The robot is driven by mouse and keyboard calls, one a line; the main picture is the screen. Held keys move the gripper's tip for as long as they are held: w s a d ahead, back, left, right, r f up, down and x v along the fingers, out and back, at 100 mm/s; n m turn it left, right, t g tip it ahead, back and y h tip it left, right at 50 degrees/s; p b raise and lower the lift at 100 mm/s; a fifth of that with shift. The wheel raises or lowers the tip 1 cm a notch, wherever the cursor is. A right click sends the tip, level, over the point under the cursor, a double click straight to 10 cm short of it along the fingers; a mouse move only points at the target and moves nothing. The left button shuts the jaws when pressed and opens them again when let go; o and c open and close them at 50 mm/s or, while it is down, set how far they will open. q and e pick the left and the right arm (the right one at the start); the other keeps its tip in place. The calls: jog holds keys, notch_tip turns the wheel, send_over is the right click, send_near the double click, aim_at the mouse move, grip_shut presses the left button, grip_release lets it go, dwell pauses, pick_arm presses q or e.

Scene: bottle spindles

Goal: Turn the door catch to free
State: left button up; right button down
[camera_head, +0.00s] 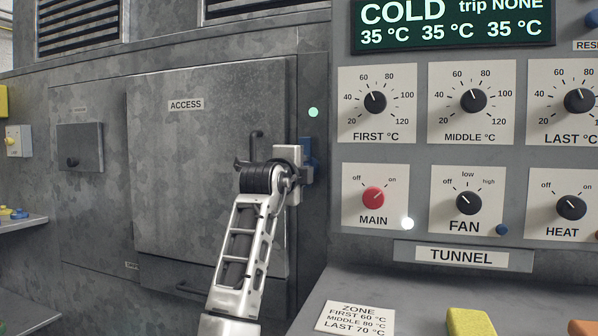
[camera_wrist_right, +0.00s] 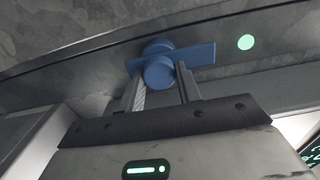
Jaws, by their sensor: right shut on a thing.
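The access door (camera_head: 190,140) is a grey panel marked ACCESS and looks closed. The blue door catch (camera_head: 308,149) is by the door's right edge, partly hidden behind my right gripper (camera_head: 303,163). In the right wrist view the catch (camera_wrist_right: 160,72) has a round knob on a flat bar. The two fingers of my right gripper (camera_wrist_right: 160,84) are shut on the knob, one on each side. The bar runs across behind the fingers in that view. My left gripper is not in view.
A dark door handle (camera_head: 256,145) stands just left of my right wrist. A pale green round spot (camera_head: 313,112) is above the catch. The dial panel (camera_head: 470,145) is at the right, above a ledge with a zone card (camera_head: 354,318) and a yellow block (camera_head: 470,322).

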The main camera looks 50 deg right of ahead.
jog(key=c, duration=1)
grip_release()
jog(key=v, duration=1.6)
jog(key=shift+s+p, duration=0.1)
jog(key=shift+p, duration=0.3)
jog(key=shift+d, duration=0.1)
